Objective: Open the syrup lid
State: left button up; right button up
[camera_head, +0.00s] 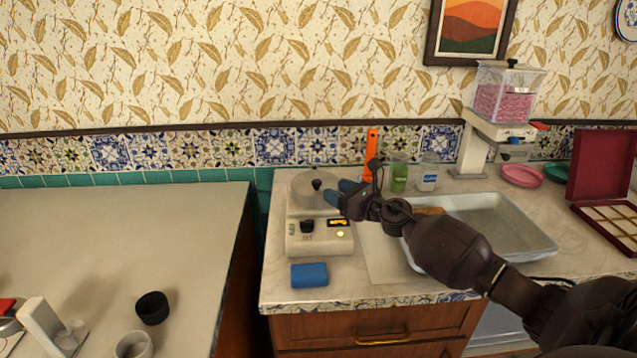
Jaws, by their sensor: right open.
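A cream appliance (318,240) with a dial, a lit round light and a small display stands at the left end of the marble counter. A round grey lid (308,190) with a black knob (317,184) sits on top of it, and I take this to be the syrup lid. It looks closed. My right gripper (338,193) reaches in from the right. Its blue fingertips are open just right of the knob, over the lid's right edge. I cannot tell whether they touch the lid. My left gripper is not in view.
A blue sponge-like block (309,274) lies in front of the appliance. An orange upright object (371,150), a green jar (399,178) and a tray (525,232) are near my right arm. A gap separates the left table (130,230) from the counter.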

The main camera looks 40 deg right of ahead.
aim_at(320, 183)
jog(key=shift+x, duration=3.3)
jog(key=shift+c, duration=0.3)
grip_shut()
